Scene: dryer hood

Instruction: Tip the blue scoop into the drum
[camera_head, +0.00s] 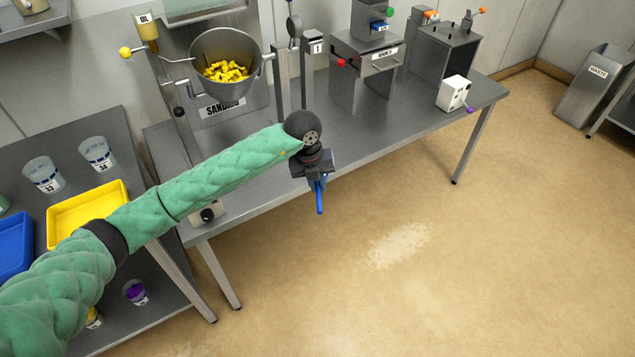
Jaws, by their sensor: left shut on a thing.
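The drum (200,53) is a grey metal open-topped vessel on the "SANDING" machine at the upper left of the bench. Yellow pieces (227,71) lie inside it. My left gripper (318,181) is at the end of the green-sleeved arm, in front of the bench's front edge, to the right of and nearer than the drum. It is shut on the blue scoop (320,200). Only a narrow blue part of the scoop shows, pointing down below the jaws; I cannot tell what it holds. The scoop is apart from the drum. My right gripper is not in view.
The steel bench (390,127) also carries a grey machine with a red knob (341,63) and a white box with a purple knob (454,93). Left, a side table holds cups (43,174), a yellow tray (120,190) and a blue tray (12,246).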

